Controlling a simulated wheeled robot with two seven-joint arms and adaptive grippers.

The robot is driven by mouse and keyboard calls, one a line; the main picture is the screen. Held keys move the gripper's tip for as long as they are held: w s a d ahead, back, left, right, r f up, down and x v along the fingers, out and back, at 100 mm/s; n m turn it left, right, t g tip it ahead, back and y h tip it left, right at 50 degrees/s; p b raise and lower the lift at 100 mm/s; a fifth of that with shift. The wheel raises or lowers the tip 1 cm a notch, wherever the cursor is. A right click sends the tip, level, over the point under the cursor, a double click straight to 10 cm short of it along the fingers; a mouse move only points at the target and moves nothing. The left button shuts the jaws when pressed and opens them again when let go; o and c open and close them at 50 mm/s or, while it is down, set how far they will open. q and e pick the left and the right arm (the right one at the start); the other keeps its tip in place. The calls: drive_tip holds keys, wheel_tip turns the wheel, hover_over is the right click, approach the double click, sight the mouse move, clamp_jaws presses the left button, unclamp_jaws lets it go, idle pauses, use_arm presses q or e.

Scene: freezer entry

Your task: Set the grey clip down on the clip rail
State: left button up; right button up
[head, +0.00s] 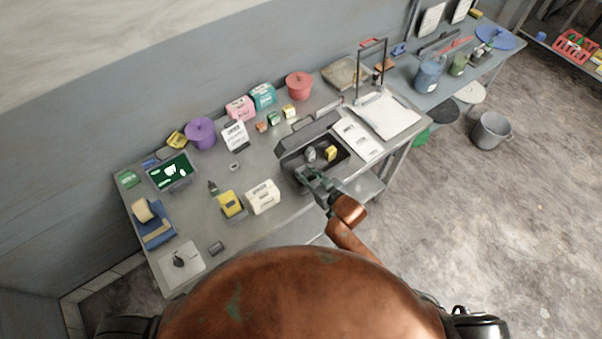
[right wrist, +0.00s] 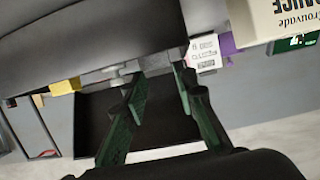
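My right gripper (head: 316,180) is over the near edge of a dark open case (head: 287,149) on the grey table. In the right wrist view its two green fingers (right wrist: 158,88) stand apart with nothing visibly held between them. A small grey piece (head: 310,154) is in the case beside a yellow one (head: 330,153); it may be the grey clip, but it is too small to be sure. In the right wrist view a light grey piece (right wrist: 122,74) shows close to the left fingertip; contact cannot be told. I cannot identify the clip rail with certainty. My left gripper is out of view.
White sheets (head: 358,138) lie right of the case. A purple pot (head: 201,133) and a red pot (head: 299,85) stand at the back.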

sight(301, 168)
drive_tip(key=x, duration=0.4)
drive_tip(key=shift+w+f+p, duration=0.3)
drive_tip(key=shift+f+p, duration=0.05)
drive_tip(key=shift+f, duration=0.05)
drive_tip(key=shift+c, duration=0.2)
clamp_jaws()
